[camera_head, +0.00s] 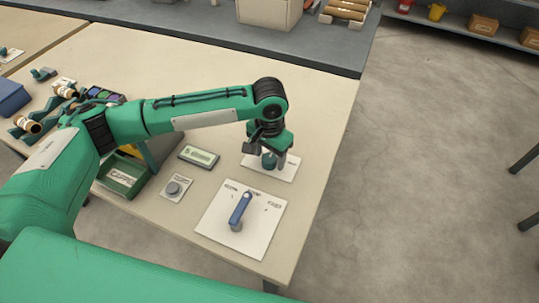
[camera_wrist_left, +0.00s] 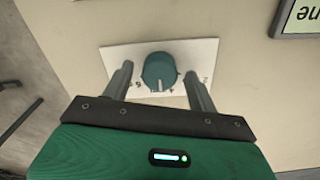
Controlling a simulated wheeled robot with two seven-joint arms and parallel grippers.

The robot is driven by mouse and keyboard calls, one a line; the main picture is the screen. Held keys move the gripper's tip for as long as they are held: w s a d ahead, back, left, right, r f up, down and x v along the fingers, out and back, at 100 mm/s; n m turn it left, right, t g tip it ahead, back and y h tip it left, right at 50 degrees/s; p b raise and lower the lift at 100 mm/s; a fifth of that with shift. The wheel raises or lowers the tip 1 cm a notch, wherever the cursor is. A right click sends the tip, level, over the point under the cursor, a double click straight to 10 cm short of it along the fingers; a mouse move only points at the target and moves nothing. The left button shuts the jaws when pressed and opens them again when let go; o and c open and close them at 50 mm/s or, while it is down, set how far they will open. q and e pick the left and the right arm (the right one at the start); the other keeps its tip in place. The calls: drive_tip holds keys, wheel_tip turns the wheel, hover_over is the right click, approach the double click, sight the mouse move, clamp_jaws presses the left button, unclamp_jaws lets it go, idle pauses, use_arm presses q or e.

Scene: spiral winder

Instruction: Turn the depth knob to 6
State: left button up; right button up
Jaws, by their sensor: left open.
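The depth knob is most likely the teal round knob (camera_head: 269,161) on a white plate (camera_head: 288,172) near the table's right side. The knob (camera_wrist_left: 158,70) also shows in the left wrist view, with a pale pointer line toward the gripper; the plate's marks are too partly hidden to read a setting. My left gripper (camera_head: 270,160) points down over the knob. In the left wrist view the open fingers (camera_wrist_left: 158,85) stand on either side of the knob, apart from it. My right gripper is not in view.
A blue lever (camera_head: 240,208) stands on a white plate (camera_head: 215,219) in front. A grey knob (camera_head: 175,188) and a green display (camera_head: 199,156) lie to the left. A green box (camera_head: 122,178) is under my left arm. The table's right edge is close to the knob plate.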

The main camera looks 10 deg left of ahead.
use_arm(q)
drive_tip(key=shift+f, duration=0.3)
